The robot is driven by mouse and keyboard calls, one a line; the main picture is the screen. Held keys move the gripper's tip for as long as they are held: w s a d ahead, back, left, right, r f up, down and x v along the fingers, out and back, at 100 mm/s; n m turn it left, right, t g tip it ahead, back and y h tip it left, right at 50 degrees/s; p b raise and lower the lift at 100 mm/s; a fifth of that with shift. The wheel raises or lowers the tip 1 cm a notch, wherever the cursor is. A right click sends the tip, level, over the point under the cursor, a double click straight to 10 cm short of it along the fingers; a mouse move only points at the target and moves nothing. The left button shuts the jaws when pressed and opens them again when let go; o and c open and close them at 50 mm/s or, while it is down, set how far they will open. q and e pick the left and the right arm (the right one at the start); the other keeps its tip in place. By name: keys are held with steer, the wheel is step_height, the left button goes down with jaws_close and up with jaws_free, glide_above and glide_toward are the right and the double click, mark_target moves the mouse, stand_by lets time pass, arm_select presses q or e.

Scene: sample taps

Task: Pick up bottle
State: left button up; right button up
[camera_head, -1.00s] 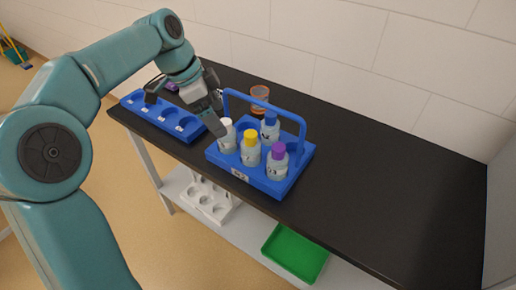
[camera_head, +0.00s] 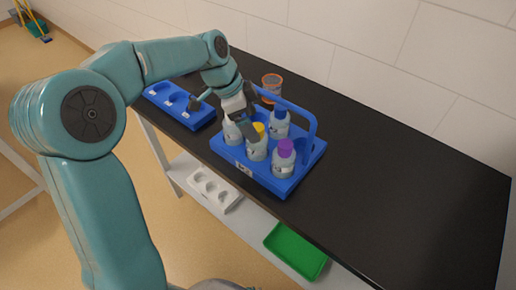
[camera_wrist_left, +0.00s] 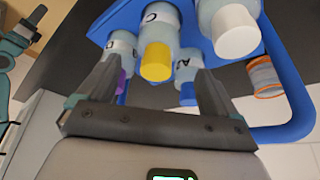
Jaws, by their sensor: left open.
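A blue carrier (camera_head: 264,181) with a raised handle stands on the black bench and holds several bottles. They are a white-capped bottle (camera_head: 232,131), a yellow-capped bottle (camera_head: 257,149), a blue-capped bottle (camera_head: 279,126) and a purple-capped bottle (camera_head: 284,161). My left gripper (camera_head: 221,118) is open at the carrier's left end, partly covering the white-capped bottle. In the left wrist view, the yellow-capped bottle (camera_wrist_left: 157,52) appears between the open fingers, the white-capped bottle (camera_wrist_left: 233,30) beyond the right finger. I cannot tell whether a finger touches a bottle. My right gripper is out of view.
A blue rack (camera_head: 186,116) with round holes lies left of the carrier. An orange-rimmed beaker (camera_head: 271,86) stands behind it. The bench's right side (camera_head: 410,190) is clear. A green tray (camera_head: 295,251) and a white rack (camera_head: 213,190) are on the shelf below.

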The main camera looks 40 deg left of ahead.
mark_target(257, 145)
arm_select(q)
steer(key=shift+s+d+f, duration=0.2)
steer(key=shift+d+f, duration=0.2)
steer(key=x, duration=0.4)
steer(key=shift+w+a+f+p, duration=0.1)
steer(key=shift+w+p, duration=0.1)
steer(key=shift+p, duration=0.1)
steer(key=shift+w+d+f, duration=0.1)
steer(key=shift+d+f, duration=0.1)
steer(key=shift+f, duration=0.3)
steer(key=c, duration=1.7)
steer(key=shift+r, duration=0.15)
